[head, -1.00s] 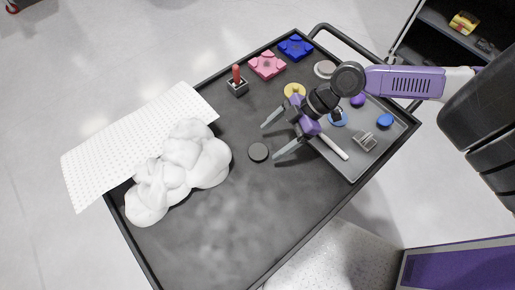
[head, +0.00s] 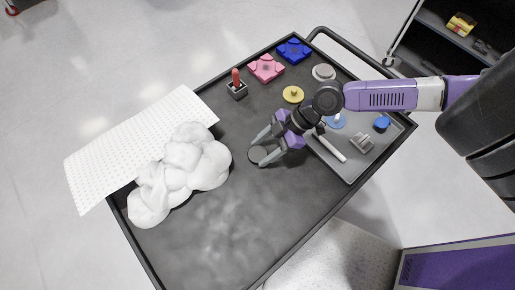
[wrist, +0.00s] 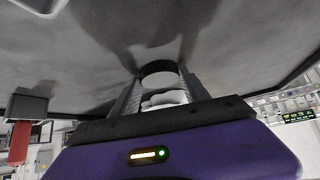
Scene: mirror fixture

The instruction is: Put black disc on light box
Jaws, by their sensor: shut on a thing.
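The black disc (head: 257,155) is between my gripper's fingertips, low over or on the dark cart top (head: 230,215). My gripper (head: 260,153) reaches in from the right and is shut on the disc. In the wrist view the disc (wrist: 158,68) is between the two fingers, its near edge facing me. I cannot tell for certain which thing is the light box. A white perforated panel (head: 125,145) lies across the cart's left edge and sticks out past it.
A lumpy white bundle (head: 180,170) lies left of my gripper, by the panel. Behind are a red-handled switch (head: 236,85), pink block (head: 266,69), blue block (head: 294,50) and yellow disc (head: 293,94). A grey tray (head: 350,175) holds small parts at right. The cart's front is clear.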

